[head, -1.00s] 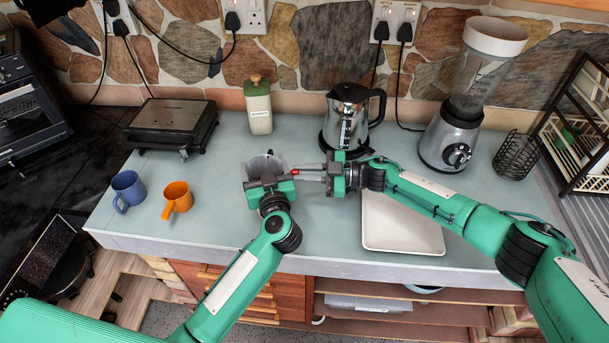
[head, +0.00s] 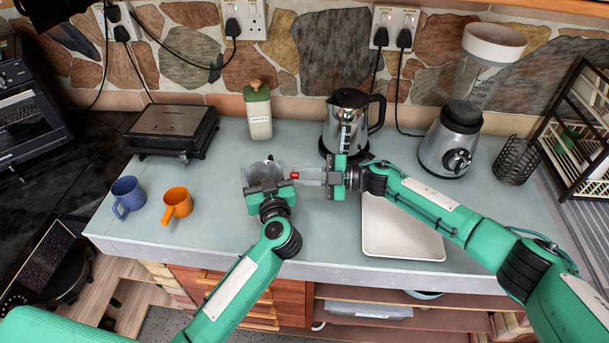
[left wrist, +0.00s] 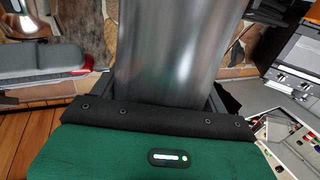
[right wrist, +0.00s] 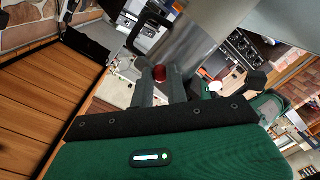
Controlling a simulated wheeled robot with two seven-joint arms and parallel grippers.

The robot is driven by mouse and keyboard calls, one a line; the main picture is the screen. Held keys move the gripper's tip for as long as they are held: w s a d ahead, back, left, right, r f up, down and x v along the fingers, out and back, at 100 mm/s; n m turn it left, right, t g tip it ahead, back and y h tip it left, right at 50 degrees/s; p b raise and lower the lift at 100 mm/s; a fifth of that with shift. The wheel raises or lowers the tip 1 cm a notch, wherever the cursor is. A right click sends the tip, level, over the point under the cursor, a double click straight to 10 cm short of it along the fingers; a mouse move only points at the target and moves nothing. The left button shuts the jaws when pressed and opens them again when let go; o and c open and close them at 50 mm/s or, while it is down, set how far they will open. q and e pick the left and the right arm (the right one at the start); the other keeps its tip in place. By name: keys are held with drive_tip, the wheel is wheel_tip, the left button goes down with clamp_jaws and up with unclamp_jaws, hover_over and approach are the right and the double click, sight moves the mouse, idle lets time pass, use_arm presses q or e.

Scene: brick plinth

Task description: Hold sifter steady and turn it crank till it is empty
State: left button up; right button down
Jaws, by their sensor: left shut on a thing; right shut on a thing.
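The sifter (head: 262,170) is a shiny metal cylinder held above the counter, left of the kettle. My left gripper (head: 268,186) is shut on its body from the front. In the left wrist view the sifter's metal wall (left wrist: 178,45) rises between the fingers. The crank's red knob (head: 294,175) sticks out on the sifter's right side. My right gripper (head: 305,176) comes in from the right and is shut on the crank at this knob. The knob (right wrist: 159,74) shows between the fingertips in the right wrist view. The inside of the sifter is not clear.
A pale tray (head: 402,246) lies on the counter (head: 215,215) under my right arm. A blue mug (head: 127,196), an orange mug (head: 176,201) and a black grill (head: 172,128) are at left.

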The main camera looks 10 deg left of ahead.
drive_tip(key=c, duration=1.4)
unclamp_jaws()
drive_tip(key=shift+o, duration=0.2)
drive_tip(key=w+d, duration=0.1)
drive_tip(key=d, duration=1.1)
drive_tip(key=shift+r, duration=0.35)
